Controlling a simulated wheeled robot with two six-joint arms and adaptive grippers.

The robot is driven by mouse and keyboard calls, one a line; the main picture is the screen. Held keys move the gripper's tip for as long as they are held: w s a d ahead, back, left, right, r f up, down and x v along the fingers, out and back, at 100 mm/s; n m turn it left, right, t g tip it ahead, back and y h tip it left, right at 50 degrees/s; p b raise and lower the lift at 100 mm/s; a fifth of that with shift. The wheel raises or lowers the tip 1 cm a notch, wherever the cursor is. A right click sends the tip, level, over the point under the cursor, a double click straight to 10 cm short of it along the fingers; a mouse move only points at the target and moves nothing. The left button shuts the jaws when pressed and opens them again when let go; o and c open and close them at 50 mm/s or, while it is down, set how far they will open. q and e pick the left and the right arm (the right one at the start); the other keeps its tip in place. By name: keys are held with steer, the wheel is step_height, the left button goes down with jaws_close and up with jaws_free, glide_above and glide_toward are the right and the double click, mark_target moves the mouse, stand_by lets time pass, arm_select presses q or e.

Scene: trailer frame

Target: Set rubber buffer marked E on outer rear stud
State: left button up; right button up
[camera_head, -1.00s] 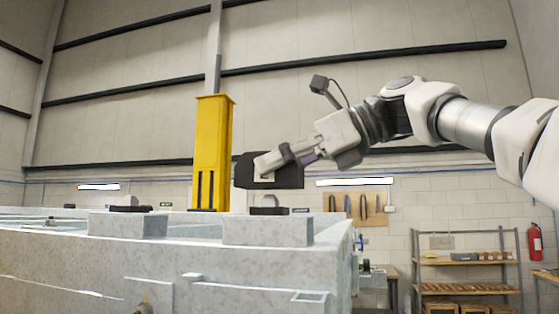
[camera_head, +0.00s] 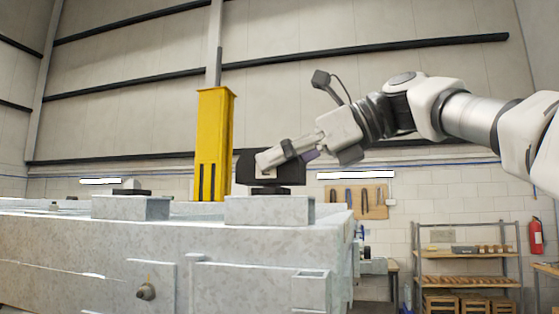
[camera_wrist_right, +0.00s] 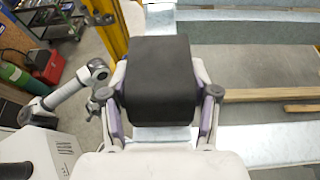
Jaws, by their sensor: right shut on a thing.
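The black rubber buffer (camera_head: 246,166) is a dark block held by my right gripper (camera_head: 272,162), whose fingers are shut on its sides. It sits just above a dark plate (camera_head: 270,190) on a grey block of the trailer frame; I cannot tell whether they touch. A pale patch shows on the buffer's face, but no letter is readable. In the right wrist view the buffer (camera_wrist_right: 160,80) lies between the two fingers (camera_wrist_right: 162,115). The stud under it is hidden.
The grey trailer frame (camera_head: 120,240) fills the lower left. A yellow post (camera_head: 214,145) stands upright close left of the buffer. Another raised block (camera_head: 130,207) with a dark plate (camera_head: 125,192) is further left. Shelves (camera_head: 465,270) stand far right.

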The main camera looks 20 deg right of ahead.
steer(key=shift+f+b, duration=0.3)
steer(key=shift+f, duration=0.05)
steer(key=o, duration=1.6)
